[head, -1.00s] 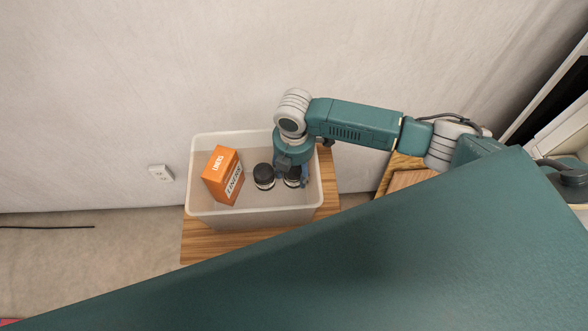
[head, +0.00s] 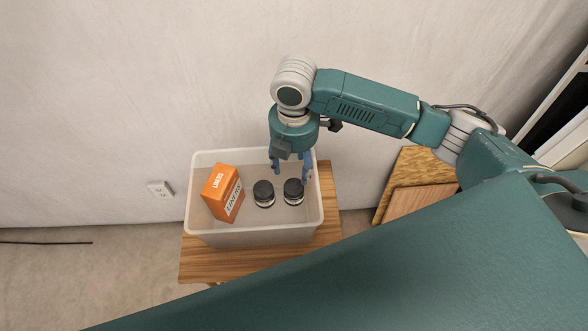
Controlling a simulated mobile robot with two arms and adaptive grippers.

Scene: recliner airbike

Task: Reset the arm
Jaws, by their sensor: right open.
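My right gripper (head: 291,174) hangs above the right part of a white bin in the head view. Its blue fingers are spread apart with nothing between them. Just below it, a black-lidded jar (head: 294,190) stands upright in the bin. My right arm reaches in from the right with its elbow bent above the gripper. My left gripper is not in view.
The white bin (head: 255,234) stands on a wooden table (head: 215,262) by the wall. It also holds a second black-lidded jar (head: 264,192) and an orange liners box (head: 222,193). Wooden boards (head: 418,190) stand at the right, near a shelf. A wall outlet (head: 160,190) is at the left.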

